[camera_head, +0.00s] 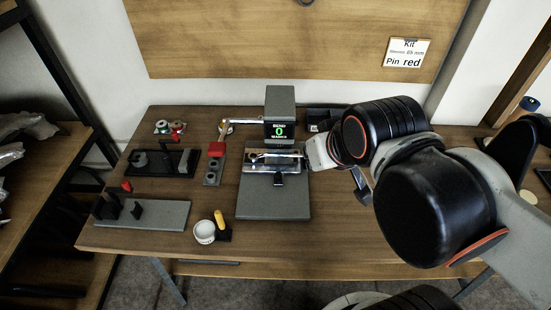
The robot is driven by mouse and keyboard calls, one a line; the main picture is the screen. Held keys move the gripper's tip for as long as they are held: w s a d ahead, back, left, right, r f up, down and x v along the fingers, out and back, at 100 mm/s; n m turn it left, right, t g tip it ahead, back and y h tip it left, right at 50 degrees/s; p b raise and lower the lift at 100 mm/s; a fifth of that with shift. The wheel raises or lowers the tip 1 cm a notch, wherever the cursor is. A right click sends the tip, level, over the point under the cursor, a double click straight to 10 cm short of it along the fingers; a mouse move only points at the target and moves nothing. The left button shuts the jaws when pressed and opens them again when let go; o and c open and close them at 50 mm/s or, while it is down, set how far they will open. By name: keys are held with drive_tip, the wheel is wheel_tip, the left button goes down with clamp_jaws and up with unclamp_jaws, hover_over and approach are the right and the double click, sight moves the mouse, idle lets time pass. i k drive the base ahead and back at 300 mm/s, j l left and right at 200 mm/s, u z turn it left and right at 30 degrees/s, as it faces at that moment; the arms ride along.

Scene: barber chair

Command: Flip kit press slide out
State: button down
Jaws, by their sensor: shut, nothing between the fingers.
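The press (280,97) stands at the back middle of the table, a grey block with a small screen (279,131) showing a green 0. Below it a silver slide (262,167) with a dark front tab (280,180) sits over the grey base plate (273,205). A light bar lies across the slide, but I cannot tell whether a part is on it. My gripper (307,157) reaches in from the right, beside the slide's right end. It is shut and empty. Its fingertips are small here, and I cannot tell whether they touch the slide.
A red-topped grey block (213,167) with holes, a dark tray (160,162), a grey fixture plate (165,215), a white cup (205,232) and a yellow-handled tool (220,222) stand left. A dark bin (322,118) is behind my arm. A card (407,53) reads "Pin red".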

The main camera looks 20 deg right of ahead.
sight(278, 166)
drive_tip(key=i+j, duration=0.15)
drive_tip(key=j, duration=0.15)
drive_tip(key=i+j, duration=0.15)
drive_tip(key=j, duration=0.2)
drive_tip(key=i+j, duration=0.15)
drive_tip(key=j, duration=0.15)
drive_tip(key=i+j+z, duration=0.1)
drive_tip(key=j, duration=0.2)
